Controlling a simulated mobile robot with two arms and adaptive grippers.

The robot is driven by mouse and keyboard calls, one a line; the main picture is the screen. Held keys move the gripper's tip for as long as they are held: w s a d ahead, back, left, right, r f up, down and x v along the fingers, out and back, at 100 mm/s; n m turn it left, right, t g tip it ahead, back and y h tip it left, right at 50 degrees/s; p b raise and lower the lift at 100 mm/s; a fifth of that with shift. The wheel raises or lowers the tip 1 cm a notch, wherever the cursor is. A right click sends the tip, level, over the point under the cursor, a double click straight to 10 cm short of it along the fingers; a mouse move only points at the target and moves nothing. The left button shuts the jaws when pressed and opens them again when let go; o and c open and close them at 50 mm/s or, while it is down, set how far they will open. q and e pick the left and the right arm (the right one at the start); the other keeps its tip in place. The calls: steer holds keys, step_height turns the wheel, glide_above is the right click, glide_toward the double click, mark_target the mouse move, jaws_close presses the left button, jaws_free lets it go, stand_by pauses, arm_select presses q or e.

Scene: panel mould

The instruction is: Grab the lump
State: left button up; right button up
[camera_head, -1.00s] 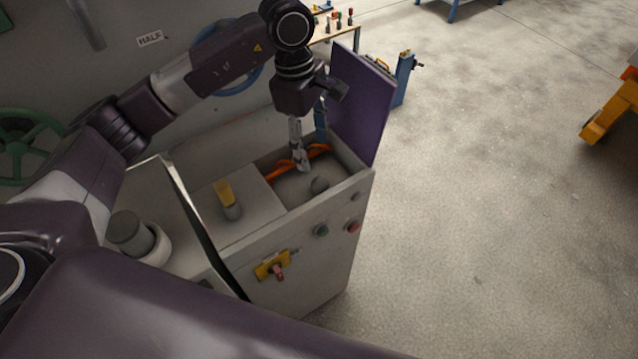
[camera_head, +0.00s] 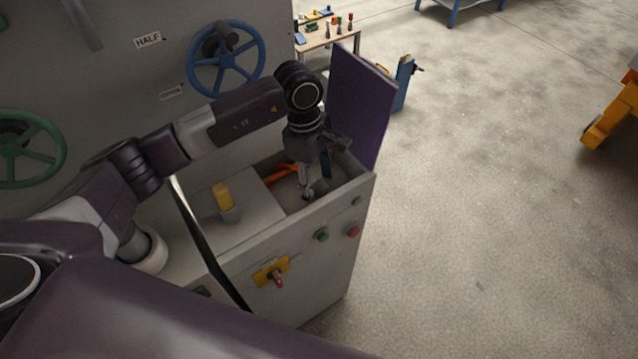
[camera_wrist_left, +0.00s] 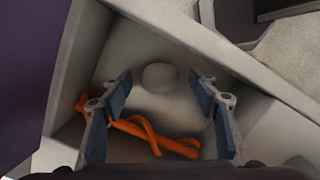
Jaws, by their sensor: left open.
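The lump (camera_head: 321,186) is a small grey rounded knob in the open compartment (camera_head: 345,190) of the grey cabinet. In the left wrist view the lump (camera_wrist_left: 160,75) rises from the pale compartment floor, just beyond my fingertips and roughly centred between them. My left gripper (camera_head: 308,194) points down into the compartment beside the lump. In the left wrist view my left gripper (camera_wrist_left: 161,88) is open and empty, its blue-grey fingers well apart. Whether a finger touches the lump I cannot tell. My right gripper is not in view.
An orange cable (camera_wrist_left: 150,133) lies in the compartment near my fingers. A purple lid (camera_head: 360,105) stands up at its far right edge. The compartment walls are close around the gripper. A yellow-topped switch (camera_head: 224,198) stands on the cabinet top; blue (camera_head: 226,60) and green (camera_head: 25,150) wheels are behind.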

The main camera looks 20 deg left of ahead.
arm_select(q)
steer(key=shift+d+f, duration=0.1)
steer(key=shift+f, duration=0.35)
steer(key=shift+c, duration=0.3)
steer(key=c, duration=1.2)
steer(key=shift+c, duration=0.2)
